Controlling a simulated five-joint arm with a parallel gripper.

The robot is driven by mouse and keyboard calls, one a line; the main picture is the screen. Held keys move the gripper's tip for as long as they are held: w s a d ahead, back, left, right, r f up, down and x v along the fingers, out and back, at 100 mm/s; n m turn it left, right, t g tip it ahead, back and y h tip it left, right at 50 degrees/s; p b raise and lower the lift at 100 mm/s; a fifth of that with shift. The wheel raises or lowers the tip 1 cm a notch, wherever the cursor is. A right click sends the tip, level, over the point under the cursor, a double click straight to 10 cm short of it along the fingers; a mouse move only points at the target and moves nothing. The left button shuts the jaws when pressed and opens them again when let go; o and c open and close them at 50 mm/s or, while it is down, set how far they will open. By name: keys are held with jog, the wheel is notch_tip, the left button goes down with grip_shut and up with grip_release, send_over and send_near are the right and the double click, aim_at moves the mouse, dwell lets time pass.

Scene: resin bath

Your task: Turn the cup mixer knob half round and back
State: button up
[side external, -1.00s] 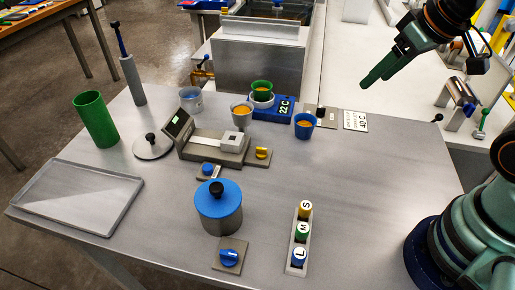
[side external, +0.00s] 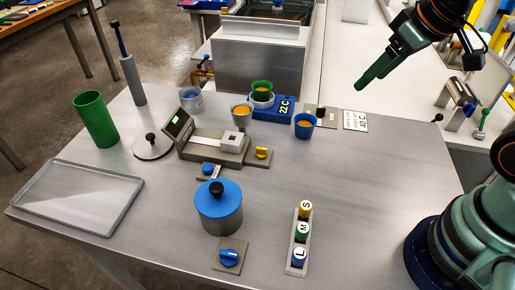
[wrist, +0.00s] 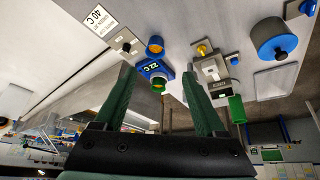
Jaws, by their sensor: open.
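Several knobs show, and I cannot tell for sure which is the cup mixer's. A yellow knob (side external: 262,153) sits on a grey plate beside a grey device (side external: 217,147) with a white block; it also shows in the wrist view (wrist: 201,49). A blue knob (side external: 229,256) sits on a plate in front of a blue-lidded pot (side external: 219,208). A small blue knob (side external: 208,168) is before the grey device. A black knob (side external: 320,112) is near the 40 C card. My gripper (side external: 361,86) is open and empty, raised at the back right, apart from them all; its fingers flank the wrist view (wrist: 157,72).
A blue 22 C unit (side external: 285,105) with a green cup (side external: 262,88), and a blue cup (side external: 304,124), stand at the back. A rack of S, M, L pieces (side external: 300,238), a tray (side external: 79,197) and a green cylinder (side external: 96,118) stand around. The table's right side is clear.

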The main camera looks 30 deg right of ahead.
jog(key=w+a+n+g+y, duration=0.1)
jog(key=w+a+n+g, duration=0.15)
jog(key=a+n, duration=0.55)
jog(key=n+g+h, duration=0.1)
jog(key=n+g, duration=0.2)
jog(key=n, duration=1.5)
send_near(229, 251)
notch_tip(229, 251, down, 9)
jog(key=shift+a+f, duration=0.1)
jog(key=shift+f, duration=0.05)
jog(key=shift+c, duration=0.3)
grip_shut()
